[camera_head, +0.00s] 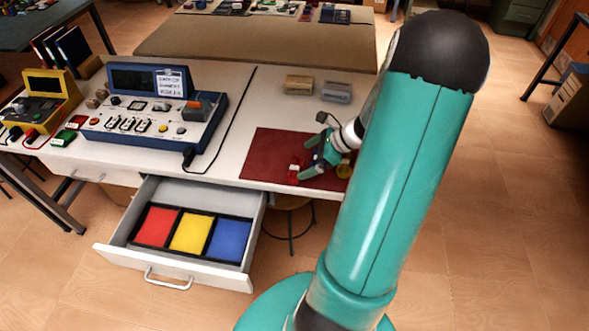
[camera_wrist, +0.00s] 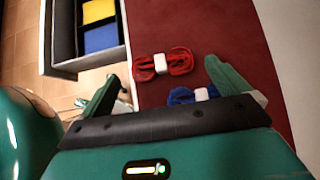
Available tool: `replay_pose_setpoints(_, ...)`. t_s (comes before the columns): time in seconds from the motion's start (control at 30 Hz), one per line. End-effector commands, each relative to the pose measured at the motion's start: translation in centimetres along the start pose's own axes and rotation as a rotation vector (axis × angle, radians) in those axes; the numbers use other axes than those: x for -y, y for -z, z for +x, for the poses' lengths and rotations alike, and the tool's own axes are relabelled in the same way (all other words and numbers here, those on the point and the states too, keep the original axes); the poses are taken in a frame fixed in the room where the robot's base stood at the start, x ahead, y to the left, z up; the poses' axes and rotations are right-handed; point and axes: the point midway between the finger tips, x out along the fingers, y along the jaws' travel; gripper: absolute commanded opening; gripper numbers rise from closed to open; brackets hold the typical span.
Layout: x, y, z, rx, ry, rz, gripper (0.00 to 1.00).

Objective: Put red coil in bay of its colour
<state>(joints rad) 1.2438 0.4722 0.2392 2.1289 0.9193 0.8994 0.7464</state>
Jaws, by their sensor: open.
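The red coil (camera_head: 293,172), with a white band, lies on the dark red mat (camera_head: 262,158) near the table's front edge. In the wrist view the red coil (camera_wrist: 181,61) lies just ahead, between the lines of the two fingers. My gripper (camera_head: 308,158) is open and empty above the mat; it also shows in the wrist view (camera_wrist: 161,76). A blue coil (camera_wrist: 180,96) lies nearer, partly hidden by my gripper. The open drawer holds a red bay (camera_head: 157,227), a yellow bay (camera_head: 191,233) and a blue bay (camera_head: 229,240), all empty.
The drawer front (camera_head: 175,272) juts out left of the mat. A blue console (camera_head: 150,112) with a cable stands on the table's left. Two small blocks (camera_head: 298,84) sit behind the mat.

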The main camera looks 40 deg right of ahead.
Motion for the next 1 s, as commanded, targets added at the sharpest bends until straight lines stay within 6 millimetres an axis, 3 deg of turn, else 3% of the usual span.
replay_pose_setpoints(0.33, -0.2, 0.7, 4.5, 0.002, -0.002, 0.001, 1.00)
replay_pose_setpoints(0.63, -0.1, 0.6, 5.1, 0.000, 0.000, -0.001, 1.00)
replay_pose_setpoints(0.77, -0.1, 0.6, 5.1, 0.000, 0.000, -0.001, 0.74)
replay_pose_setpoints(0.87, -0.1, 0.6, 5.1, 0.000, 0.000, -0.001, 0.69)
replay_pose_setpoints(1.0, -0.1, 0.6, 5.1, 0.000, 0.000, -0.001, 0.69)
